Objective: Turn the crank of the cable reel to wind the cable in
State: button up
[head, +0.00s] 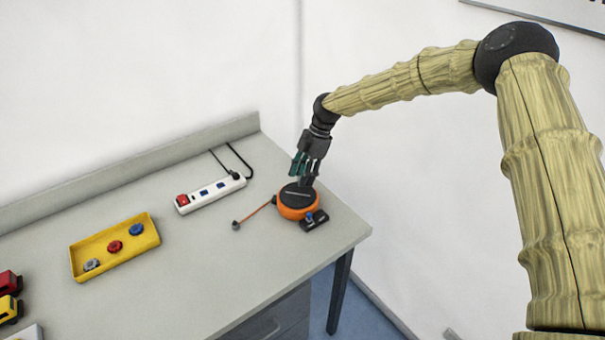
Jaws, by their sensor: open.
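The cable reel (291,211) sits near the right end of the grey table. It has an orange body and a dark top. An orange cable (256,212) runs out from it to the left and ends at a small dark piece (236,225) on the table. A dark part with a small blue piece (312,219) is at the reel's front right; I cannot tell whether it is the crank. My gripper (304,179) points down just above the reel's top, with its jaws open. Its fingertips overlap the reel's back edge, and I cannot tell whether they touch it.
A white power strip (211,194) with a red switch and a black cord lies behind and left of the reel. A yellow tray (115,245) with several round pieces is further left. Toy vehicles (9,296) stand at the left edge. The front middle of the table (215,285) is clear.

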aim_at(308, 193)
grip_shut()
jog(key=shift+d+m+b, duration=0.2)
jog(key=shift+m+b, duration=0.1)
jog(key=shift+m, duration=0.1)
dwell(0.4)
